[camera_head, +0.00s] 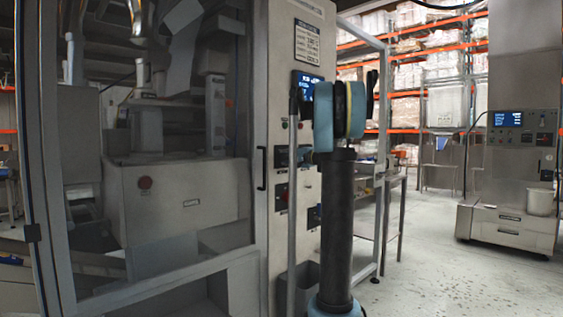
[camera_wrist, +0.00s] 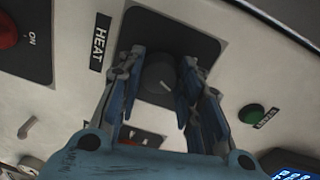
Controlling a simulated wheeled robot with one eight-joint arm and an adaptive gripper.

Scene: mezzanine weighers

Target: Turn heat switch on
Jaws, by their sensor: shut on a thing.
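The heat switch (camera_wrist: 158,74) is a round dark grey knob with a pale pointer line, on a black square plate in the wrist view. A black HEAT label (camera_wrist: 100,42) is beside it. My gripper (camera_wrist: 160,62) has its two blue-and-grey fingers on either side of the knob, shut on it. The knob's sides are partly hidden by the fingers. In the head view the control panel (camera_head: 297,85) is on the tall beige machine, and my arm covers part of it, so the knob cannot be made out there.
A red button (camera_wrist: 7,30) near an ON label, a green button (camera_wrist: 251,113) and a small lever (camera_wrist: 27,127) are close on the panel. A glazed enclosure door (camera_head: 180,190) stands left in the head view. Open floor (camera_head: 440,280) lies right, before another machine (camera_head: 515,175).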

